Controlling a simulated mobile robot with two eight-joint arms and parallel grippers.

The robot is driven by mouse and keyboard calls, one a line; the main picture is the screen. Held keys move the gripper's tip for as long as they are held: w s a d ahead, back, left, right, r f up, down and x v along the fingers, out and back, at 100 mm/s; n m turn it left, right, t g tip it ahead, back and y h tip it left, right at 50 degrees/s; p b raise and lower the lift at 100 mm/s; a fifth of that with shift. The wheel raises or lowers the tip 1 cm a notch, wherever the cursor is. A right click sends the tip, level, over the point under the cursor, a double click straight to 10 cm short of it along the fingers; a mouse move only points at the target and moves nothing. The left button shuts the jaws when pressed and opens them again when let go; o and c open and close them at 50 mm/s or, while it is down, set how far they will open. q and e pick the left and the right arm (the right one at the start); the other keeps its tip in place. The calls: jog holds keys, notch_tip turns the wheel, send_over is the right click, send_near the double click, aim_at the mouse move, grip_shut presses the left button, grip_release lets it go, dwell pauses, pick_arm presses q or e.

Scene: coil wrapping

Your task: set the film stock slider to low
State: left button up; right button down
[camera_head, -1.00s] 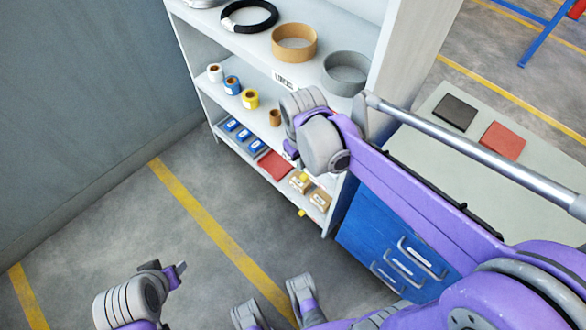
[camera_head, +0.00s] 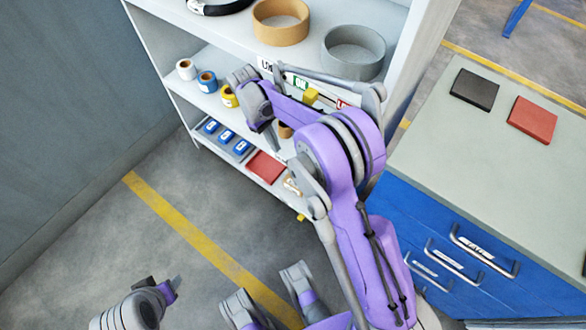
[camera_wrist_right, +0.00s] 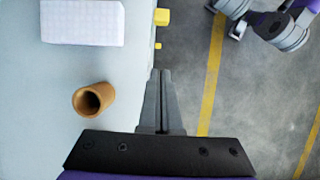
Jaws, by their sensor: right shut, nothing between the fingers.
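A slider strip with a yellow knob (camera_head: 311,96) runs along the shelf edge, with a green patch on the knob's left and a red one on its right. The knob sits between them. A second yellow knob (camera_head: 301,217) shows lower, by the bottom shelf. The labels are too small to tell which is the film stock slider. My right gripper (camera_head: 271,143) points down in front of the shelf, left of the upper knob. In the right wrist view its fingers (camera_wrist_right: 161,72) are shut and empty, apart from a yellow knob (camera_wrist_right: 162,17) ahead. My left gripper (camera_head: 177,282) is low at left, its jaws unclear.
The shelf unit (camera_head: 180,30) holds a tan ring (camera_head: 281,22), a grey ring (camera_head: 353,52) and small rolls. A brown roll (camera_wrist_right: 94,99) stands near the right fingers. A blue drawer cabinet (camera_head: 455,245) stands at right. Floor in front of the shelf is free.

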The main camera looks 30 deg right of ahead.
jog(key=s+d+f+b, duration=0.3)
jog(key=s+f, duration=0.4)
jog(key=f, duration=0.2)
jog(key=shift+f, duration=0.15)
dwell(0.4)
jog(key=s, duration=0.1)
jog(key=s+d, duration=0.1)
jog(key=s, duration=0.2)
jog(key=shift+s+d, duration=0.1)
jog(key=shift+d, duration=0.25)
